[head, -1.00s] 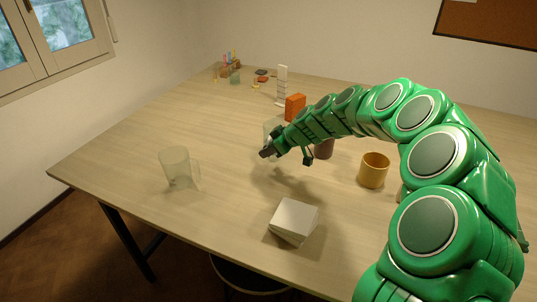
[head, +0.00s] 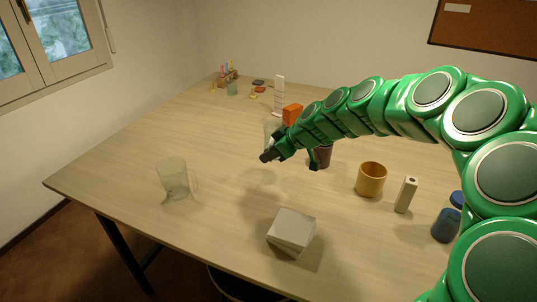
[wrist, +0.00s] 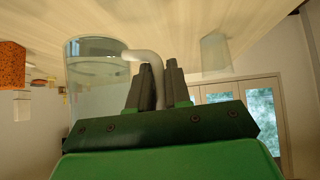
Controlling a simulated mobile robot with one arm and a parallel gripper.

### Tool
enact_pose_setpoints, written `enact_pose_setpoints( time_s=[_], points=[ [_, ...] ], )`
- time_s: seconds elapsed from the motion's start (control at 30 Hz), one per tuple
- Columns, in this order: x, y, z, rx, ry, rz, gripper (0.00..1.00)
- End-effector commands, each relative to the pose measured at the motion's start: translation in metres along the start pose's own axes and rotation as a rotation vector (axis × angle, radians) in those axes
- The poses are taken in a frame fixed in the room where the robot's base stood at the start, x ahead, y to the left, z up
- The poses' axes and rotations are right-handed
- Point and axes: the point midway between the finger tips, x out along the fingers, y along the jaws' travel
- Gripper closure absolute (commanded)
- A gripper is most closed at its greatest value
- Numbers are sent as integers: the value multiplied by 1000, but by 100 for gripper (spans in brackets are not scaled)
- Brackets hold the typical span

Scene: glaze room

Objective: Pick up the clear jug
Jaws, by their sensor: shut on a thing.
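My gripper (head: 268,156) is shut on the handle (wrist: 148,62) of a clear jug (wrist: 92,85). In the wrist view the see-through jug stands at left, with its curved handle running between the two dark fingers. The picture there looks upside down, with the table at the top. In the head view only part of the held jug (head: 271,130) shows behind my gripper. A faint shadow lies on the table in front of it; whether the jug's base touches the table is hard to tell. A second see-through, greenish jug (head: 172,178) stands at the table's left.
A white box (head: 291,232) sits near the front edge. A dark cup (head: 322,157), a tan cup (head: 371,180), a pale upright block (head: 406,195) and a blue thing (head: 446,226) stand at right. An orange block (head: 292,114) stands behind the gripper. The middle left is clear.

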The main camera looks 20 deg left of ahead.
Motion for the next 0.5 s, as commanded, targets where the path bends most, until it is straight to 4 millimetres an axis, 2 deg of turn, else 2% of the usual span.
enact_pose_setpoints(
  time_s=[0.5],
  points=[
    [-34,-31,5,0,2,2,100]
  ],
)
